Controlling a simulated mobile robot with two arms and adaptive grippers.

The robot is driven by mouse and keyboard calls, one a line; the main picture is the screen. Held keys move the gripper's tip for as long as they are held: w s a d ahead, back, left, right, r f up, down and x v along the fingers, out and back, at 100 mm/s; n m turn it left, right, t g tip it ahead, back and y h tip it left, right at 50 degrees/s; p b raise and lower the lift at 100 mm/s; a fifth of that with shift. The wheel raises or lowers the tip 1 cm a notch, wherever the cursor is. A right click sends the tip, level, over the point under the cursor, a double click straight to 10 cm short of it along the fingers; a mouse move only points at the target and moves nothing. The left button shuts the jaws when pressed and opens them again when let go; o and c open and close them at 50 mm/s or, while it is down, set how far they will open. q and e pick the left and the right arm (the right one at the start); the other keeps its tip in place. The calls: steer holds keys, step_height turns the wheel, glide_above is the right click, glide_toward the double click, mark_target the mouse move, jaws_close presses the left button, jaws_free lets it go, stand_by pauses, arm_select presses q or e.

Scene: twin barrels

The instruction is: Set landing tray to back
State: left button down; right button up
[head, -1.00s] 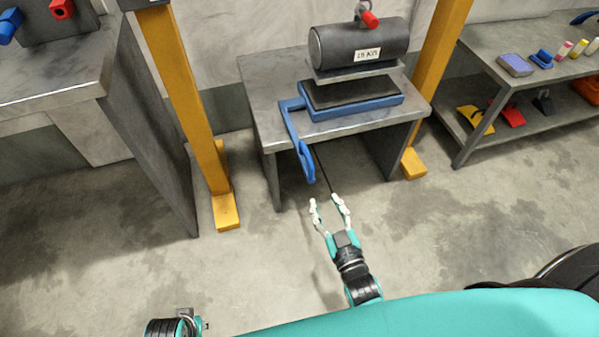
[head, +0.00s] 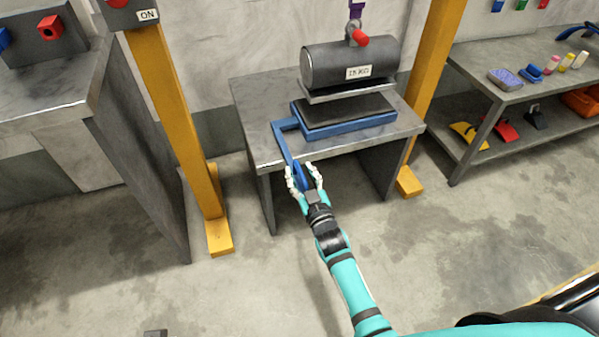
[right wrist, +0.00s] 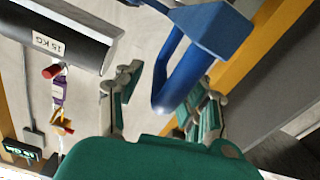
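The landing tray (head: 345,128) is blue with a black pad and lies on the grey table under the barrel. Its blue handle (head: 284,147) reaches out past the table's front edge; the looped end (right wrist: 172,85) shows large in the right wrist view. My right gripper (head: 304,174) is at that end, with its fingers apart on either side of the handle. In the right wrist view a gap shows between the left finger and the handle. The dark barrel (head: 345,62), labelled 15 KG, is above the tray with a flat plate beneath it. My left gripper is not in view.
The grey table (head: 250,110) stands between two yellow posts (head: 180,120). A shelf bench (head: 515,110) with small items is at right, and another grey bench (head: 50,85) is at left.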

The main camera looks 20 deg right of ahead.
steer(key=shift+w, duration=0.7)
jaws_close()
